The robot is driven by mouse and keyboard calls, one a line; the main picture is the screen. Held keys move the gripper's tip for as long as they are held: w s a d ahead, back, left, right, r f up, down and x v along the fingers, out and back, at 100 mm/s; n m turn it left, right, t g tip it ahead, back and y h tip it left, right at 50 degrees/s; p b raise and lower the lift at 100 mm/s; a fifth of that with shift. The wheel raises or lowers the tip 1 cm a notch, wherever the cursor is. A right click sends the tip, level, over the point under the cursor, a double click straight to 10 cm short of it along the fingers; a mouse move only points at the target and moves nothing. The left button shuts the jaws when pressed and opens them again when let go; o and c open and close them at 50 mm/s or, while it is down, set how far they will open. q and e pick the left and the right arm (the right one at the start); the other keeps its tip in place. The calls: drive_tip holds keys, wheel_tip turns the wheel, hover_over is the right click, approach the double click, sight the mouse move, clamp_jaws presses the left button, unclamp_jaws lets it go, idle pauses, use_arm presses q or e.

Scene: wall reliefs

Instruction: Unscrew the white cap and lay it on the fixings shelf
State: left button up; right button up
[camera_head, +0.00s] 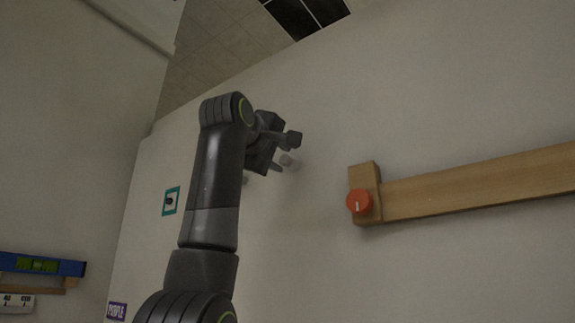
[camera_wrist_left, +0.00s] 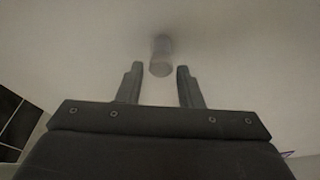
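A small whitish, round-ended piece (camera_head: 287,160), which looks like the white cap, stands out from the pale wall in the head view. It also shows in the left wrist view as a short pale cylinder (camera_wrist_left: 160,57). My left gripper (camera_head: 285,153) is at this piece. In the left wrist view the two fingers of my left gripper (camera_wrist_left: 159,78) are spread apart, with the cylinder just beyond and between their tips. I cannot tell if they touch it. No shelf is clearly recognisable as the fixings shelf. My right gripper is out of view.
A wooden rail (camera_head: 480,184) with an orange knob (camera_head: 359,202) is at right.

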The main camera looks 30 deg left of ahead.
use_arm(q)
drive_tip(key=m, duration=0.2)
drive_tip(key=shift+w+a+f+m+t+h, duration=0.1)
drive_tip(key=shift+w+m+t+h, duration=0.05)
drive_tip(key=shift+m+t+h, duration=0.2)
drive_tip(key=m+h, duration=0.1)
drive_tip(key=m, duration=0.2)
drive_tip(key=shift+t, duration=0.25)
drive_tip(key=shift+m+h, duration=0.25)
drive_tip(key=shift+m, duration=1.2)
drive_tip(key=shift+c, duration=0.4)
drive_tip(key=c, duration=0.6)
drive_tip(key=shift+n+y, duration=0.5)
drive_tip(key=shift+n, duration=0.9)
drive_tip(key=n, duration=0.3)
drive_tip(key=shift+g+y, duration=0.3)
drive_tip(key=shift+g, duration=0.1)
drive_tip(key=shift+n, duration=0.4)
